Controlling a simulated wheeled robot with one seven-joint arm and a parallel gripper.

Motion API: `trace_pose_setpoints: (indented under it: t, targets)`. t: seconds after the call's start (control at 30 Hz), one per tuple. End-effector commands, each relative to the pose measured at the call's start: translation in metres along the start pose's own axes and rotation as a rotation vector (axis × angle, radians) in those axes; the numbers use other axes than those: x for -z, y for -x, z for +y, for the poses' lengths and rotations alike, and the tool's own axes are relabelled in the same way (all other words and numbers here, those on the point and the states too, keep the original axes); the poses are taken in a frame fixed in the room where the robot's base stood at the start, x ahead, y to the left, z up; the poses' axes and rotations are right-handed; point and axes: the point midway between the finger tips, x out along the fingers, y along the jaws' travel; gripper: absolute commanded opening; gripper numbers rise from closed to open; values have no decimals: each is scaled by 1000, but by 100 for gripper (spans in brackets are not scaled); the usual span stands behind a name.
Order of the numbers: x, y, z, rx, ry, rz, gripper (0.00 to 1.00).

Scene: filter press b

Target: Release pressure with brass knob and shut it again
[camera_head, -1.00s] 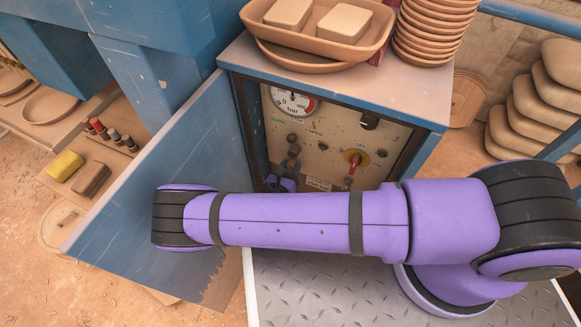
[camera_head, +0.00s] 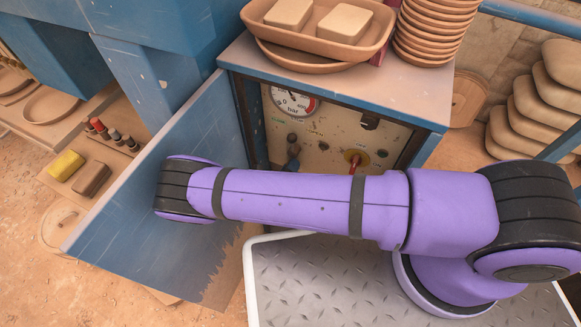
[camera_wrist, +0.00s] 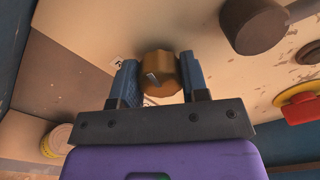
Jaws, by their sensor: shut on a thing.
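The brass knob (camera_wrist: 160,74) is in the middle of the wrist view, round and brown-gold with a pale mark on its face. My gripper (camera_wrist: 160,80) is shut on it, one blue finger on each side. In the head view my purple arm hides the gripper and the knob. The pressure gauge (camera_head: 294,102), marked bar, sits at the upper left of the beige panel (camera_head: 325,130) inside the open blue cabinet.
A dark round knob (camera_wrist: 254,26) and a red handle on a yellow disc (camera_wrist: 300,100) are right of my gripper in the wrist view. The open blue door (camera_head: 165,200) stands left of my arm. Trays (camera_head: 320,60) and stacked dishes (camera_head: 425,45) sit on the cabinet top.

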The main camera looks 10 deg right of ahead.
Motion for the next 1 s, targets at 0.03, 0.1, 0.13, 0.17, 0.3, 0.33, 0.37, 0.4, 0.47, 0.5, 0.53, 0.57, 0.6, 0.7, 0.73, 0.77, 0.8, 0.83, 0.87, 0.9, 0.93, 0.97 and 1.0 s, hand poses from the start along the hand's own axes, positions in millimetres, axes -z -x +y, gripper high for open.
trace_pose_setpoints:
  t: [0.03, 0.1, 0.13, 0.17, 0.3, 0.33, 0.37, 0.4, 0.47, 0.5, 0.53, 0.57, 0.6, 0.7, 0.73, 0.77, 0.8, 0.83, 0.87, 0.9, 0.93, 0.97, 1.0]
  targets:
    - [-1, 0, 0, -1, 26, 0, 17]
    - [-1, 0, 1, -1, 64, 0, 17]
    - [0, 0, 1, -1, 77, 0, 17]
    - [0, 0, 1, -1, 91, 0, 17]
    - [0, 0, 1, -1, 136, 0, 17]
    - [0, 0, 1, -1, 143, 0, 17]
    - [0, 0, 1, -1, 150, -1, 17]
    - [0, 0, 1, -1, 157, -1, 17]
    - [0, 0, 1, -1, 164, -1, 17]
    - [0, 1, 1, -1, 167, -1, 17]
    - [0, 0, 1, -1, 168, -1, 17]
    - [0, 1, 1, -1, 170, -1, 17]
    - [0, 1, 1, -1, 171, -1, 17]
    - [0, 1, 1, -1, 171, -1, 17]
    - [0, 1, 1, -2, 171, -1, 17]
    - [0, 1, 1, -2, 171, -1, 17]
    - [0, 1, 1, -2, 171, -1, 17]
    - [0, 1, 1, -2, 171, -1, 17]
    - [0, 1, 1, -2, 171, -1, 17]
    - [0, 1, 1, -2, 171, -1, 17]
    - [0, 1, 1, -2, 171, -1, 48]
    - [0, 1, 1, -2, 171, -1, 55]
    - [0, 1, 1, -2, 170, -1, 64]
